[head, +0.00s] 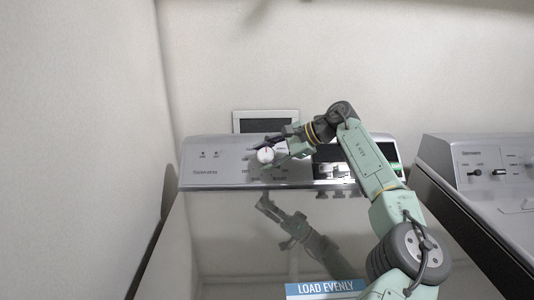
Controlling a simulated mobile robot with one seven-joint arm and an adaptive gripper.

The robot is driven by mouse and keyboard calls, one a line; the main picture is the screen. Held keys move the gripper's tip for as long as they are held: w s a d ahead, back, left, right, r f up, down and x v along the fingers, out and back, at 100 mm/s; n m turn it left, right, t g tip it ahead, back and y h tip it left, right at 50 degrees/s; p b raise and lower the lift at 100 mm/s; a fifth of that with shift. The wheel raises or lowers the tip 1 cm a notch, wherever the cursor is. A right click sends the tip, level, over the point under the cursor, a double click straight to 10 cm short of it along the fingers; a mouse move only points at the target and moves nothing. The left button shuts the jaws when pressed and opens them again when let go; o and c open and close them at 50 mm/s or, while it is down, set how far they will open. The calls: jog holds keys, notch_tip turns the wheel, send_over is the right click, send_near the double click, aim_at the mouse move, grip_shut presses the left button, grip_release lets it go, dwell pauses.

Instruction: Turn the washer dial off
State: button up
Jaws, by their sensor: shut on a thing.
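The washer (205,172) stands ahead, with a grey control panel along its back. The round white dial (265,155) with a small red mark sits on the panel, left of its middle. My gripper (270,153) is at the dial, reaching in from the right, with its fingers around the dial's edge. It is shut on the dial. The fingers and wrist hide parts of the dial's surroundings and some panel lettering. The arm also covers part of the dark display and controls (340,165) on the panel's right.
A "LOAD EVENLY" label (325,288) lies on the shiny lid (225,240), which mirrors my arm. A second machine (490,170) stands at the right. A wall (80,150) is close on the left. A framed panel (266,115) is on the back wall.

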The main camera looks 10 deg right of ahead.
jog(key=shift+a, duration=0.1)
dwell(0.3)
jog(key=o, duration=1.2)
jog(key=shift+c, duration=0.2)
jog(key=v, duration=1.2)
jog(key=shift+f, duration=0.1)
